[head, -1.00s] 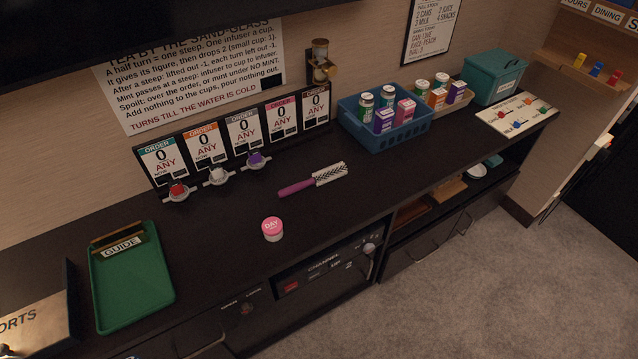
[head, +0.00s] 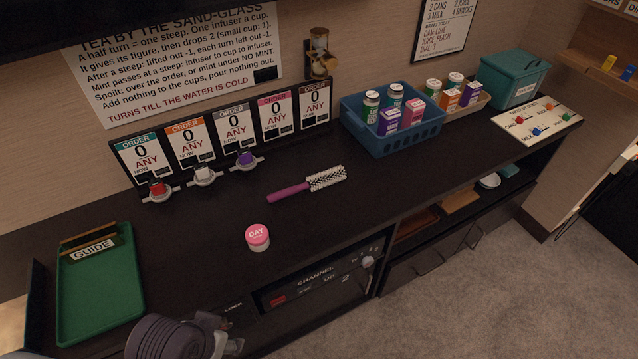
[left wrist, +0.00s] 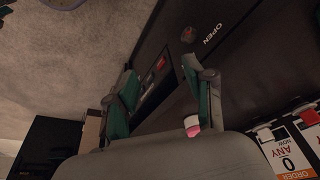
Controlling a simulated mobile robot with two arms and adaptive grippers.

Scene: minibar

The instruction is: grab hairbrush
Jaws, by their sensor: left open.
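The hairbrush (head: 307,184) lies on the dark counter in the head view. It has a pink-purple handle at the left and a pale bristled head at the right. My left arm enters the head view at the bottom left; its gripper's fingertips are not clearly visible there. In the left wrist view my left gripper (left wrist: 165,98) is open and empty, with its two green-padded fingers apart in front of the cabinet face. The hairbrush is not visible in the left wrist view. My right gripper is in neither view.
A pink-lidded jar (head: 257,237) stands left of and nearer than the hairbrush. A green tray (head: 100,290) lies at the left. A blue basket (head: 405,140) of cans and cartons stands right. Counter around the brush is clear.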

